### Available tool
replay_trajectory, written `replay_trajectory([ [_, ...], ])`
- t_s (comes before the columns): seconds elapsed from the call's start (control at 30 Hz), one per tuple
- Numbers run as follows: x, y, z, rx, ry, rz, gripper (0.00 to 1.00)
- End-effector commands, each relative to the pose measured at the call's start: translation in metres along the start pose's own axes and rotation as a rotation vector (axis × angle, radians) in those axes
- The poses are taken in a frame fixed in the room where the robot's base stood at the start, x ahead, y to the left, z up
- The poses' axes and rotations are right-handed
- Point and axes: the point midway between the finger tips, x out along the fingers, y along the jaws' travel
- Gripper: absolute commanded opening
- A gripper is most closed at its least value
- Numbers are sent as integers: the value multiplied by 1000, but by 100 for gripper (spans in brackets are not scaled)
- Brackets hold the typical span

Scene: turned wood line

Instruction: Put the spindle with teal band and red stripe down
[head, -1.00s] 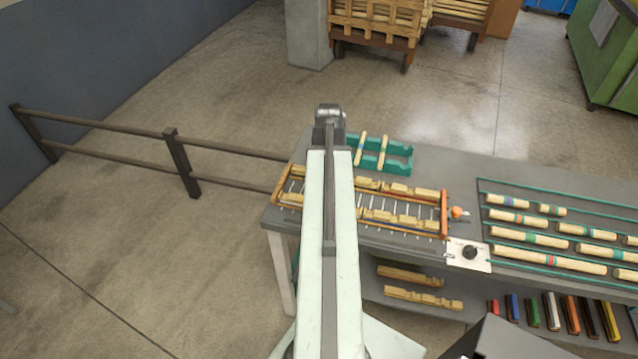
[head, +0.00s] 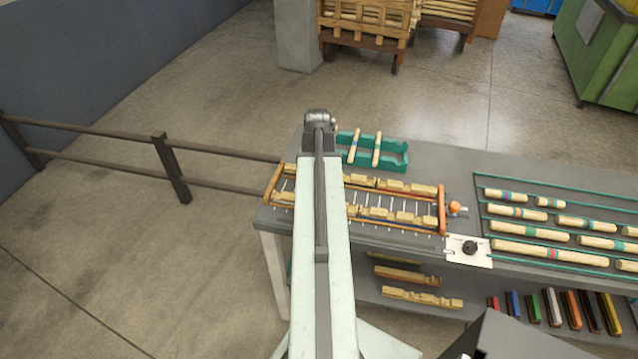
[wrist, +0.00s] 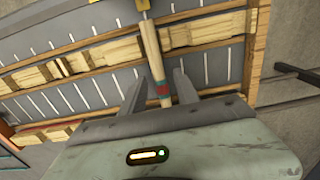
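The spindle with teal band and red stripe (wrist: 150,52) is a pale wooden rod in the wrist view. Its teal and red part (wrist: 160,89) lies between the fingers of my gripper (wrist: 160,84), which look closed around it, though contact is hard to see. The rod points away from the wrist, above the pinned rack. In the head view the arm hides my gripper and most of the rod. A teal holder (head: 392,166) at the back of the table carries two banded spindles (head: 354,147) (head: 376,149).
The rack (head: 441,212), with notched wooden blocks and pins, lies below the arm. A white plate with a black knob (head: 469,249) is beside it. Several banded spindles (head: 530,233) lie on the table (head: 440,163) at right. Blocks are on the lower shelf. A rail fence (head: 172,168) stands left.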

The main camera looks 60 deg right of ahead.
Motion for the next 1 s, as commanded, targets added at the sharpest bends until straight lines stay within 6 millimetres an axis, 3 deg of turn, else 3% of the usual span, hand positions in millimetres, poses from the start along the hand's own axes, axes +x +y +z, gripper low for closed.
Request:
replay_trajectory([
  [0.27,-10,1,0,1,0,0,37],
  [0.47,-44,1,0,2,0,0,37],
  [0.8,-116,1,0,2,0,0,37],
  [1.0,-127,2,0,3,0,0,37],
])
